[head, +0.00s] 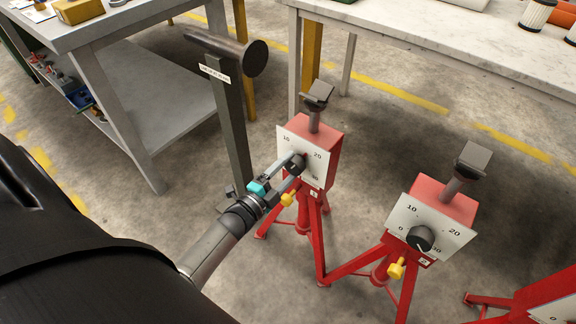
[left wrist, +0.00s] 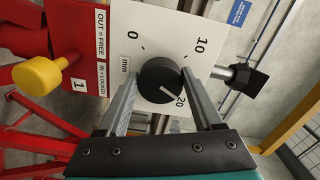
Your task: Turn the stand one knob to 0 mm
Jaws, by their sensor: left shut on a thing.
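Stand one (head: 318,140) is a red box on a red tripod with a white dial plate and a black knob (head: 294,163). My left gripper (head: 287,167) is shut on this knob, one finger on each side. The left wrist view shows the knob (left wrist: 158,80) between the fingers. Its white pointer line points close to the 20 mark. The 0 mark (left wrist: 136,35) is on the plate's left part in that view. A yellow lock knob (left wrist: 38,76) sits beside the labels "OUT = FREE" and "IN = LOCKED"; I cannot tell its position. My right gripper is not in view.
A second red stand (head: 443,200) with its own dial stands to the right, and part of a third (head: 545,300) shows at the corner. A grey post with a flanged spool (head: 228,50) stands behind my left gripper. Workbenches (head: 440,48) stand at the back.

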